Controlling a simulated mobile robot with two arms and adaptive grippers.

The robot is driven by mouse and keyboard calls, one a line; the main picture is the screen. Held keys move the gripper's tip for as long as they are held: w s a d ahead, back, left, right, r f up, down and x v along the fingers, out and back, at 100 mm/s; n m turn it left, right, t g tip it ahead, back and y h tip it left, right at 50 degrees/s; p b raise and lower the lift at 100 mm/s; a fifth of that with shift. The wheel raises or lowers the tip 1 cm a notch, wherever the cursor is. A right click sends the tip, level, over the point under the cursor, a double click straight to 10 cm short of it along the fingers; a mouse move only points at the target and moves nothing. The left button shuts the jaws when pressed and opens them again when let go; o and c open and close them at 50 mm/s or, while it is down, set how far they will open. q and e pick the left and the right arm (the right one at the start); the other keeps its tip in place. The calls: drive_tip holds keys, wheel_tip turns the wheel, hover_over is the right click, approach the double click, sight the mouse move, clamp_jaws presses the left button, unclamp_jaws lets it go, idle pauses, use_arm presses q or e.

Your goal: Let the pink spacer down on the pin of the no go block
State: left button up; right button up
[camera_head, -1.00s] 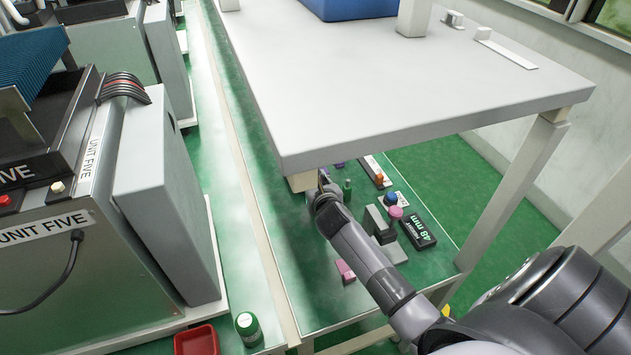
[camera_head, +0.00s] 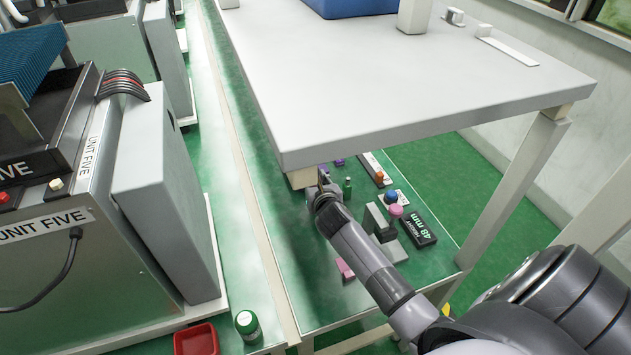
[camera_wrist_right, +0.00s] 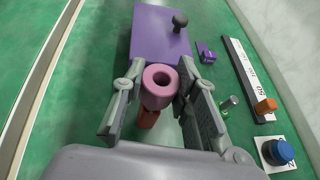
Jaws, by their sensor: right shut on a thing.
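In the right wrist view my right gripper (camera_wrist_right: 160,92) is shut on the pink spacer (camera_wrist_right: 159,99), a ring whose hole faces the camera. A purple block (camera_wrist_right: 152,32) with a dark, round-headed pin (camera_wrist_right: 180,20) lies just beyond it; the spacer is apart from that pin. No label shows on this block, so I cannot tell whether it is the no go block. A reddish-brown piece (camera_wrist_right: 148,119) shows below the spacer, partly hidden. In the head view my right gripper (camera_head: 323,187) is beside the upper table's near corner, mostly hidden. My left gripper is not in view.
The upper table (camera_head: 400,90) overhangs the green work surface. A blue knob (camera_wrist_right: 282,152), an orange block (camera_wrist_right: 265,105), a small green cylinder (camera_wrist_right: 229,103) and a small purple block (camera_wrist_right: 206,52) stand right of the gripper. A black 48 mm box (camera_head: 417,229) lies farther right.

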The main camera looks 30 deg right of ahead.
drive_tip(key=o, duration=0.9)
drive_tip(key=shift+o, duration=0.2)
drive_tip(key=v, duration=1.2)
